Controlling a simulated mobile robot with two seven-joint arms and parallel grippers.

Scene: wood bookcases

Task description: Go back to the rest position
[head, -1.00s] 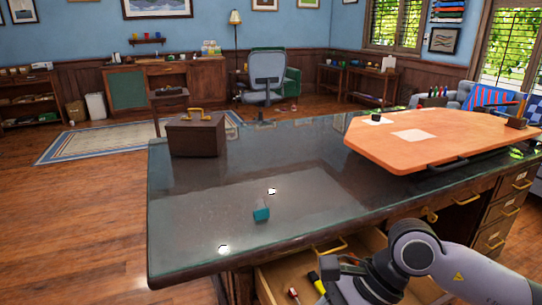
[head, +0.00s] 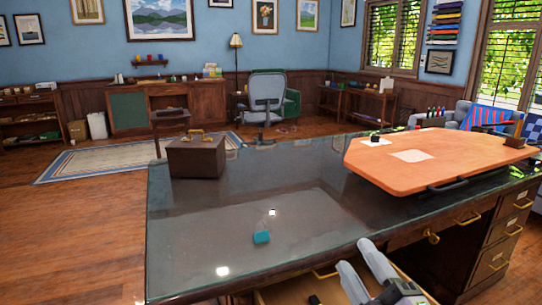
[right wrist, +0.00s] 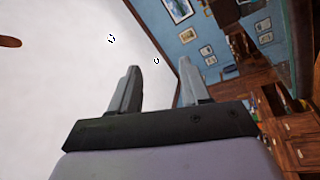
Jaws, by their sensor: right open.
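My right gripper (head: 357,255) shows at the bottom of the head view, in front of the desk's near edge and over the open drawer (head: 279,296). Its two grey fingers point up and stand apart with nothing between them. In the right wrist view the same fingers (right wrist: 159,70) are spread and empty, with a pale ceiling and a tilted room behind them. My left gripper is not in view.
The dark glossy desk (head: 215,240) bears a teal block (head: 261,237), a brown box with a yellow handle (head: 196,159) and an orange board (head: 440,172) at the right. The desk's middle is mostly clear. Drawers (head: 500,240) line its right front.

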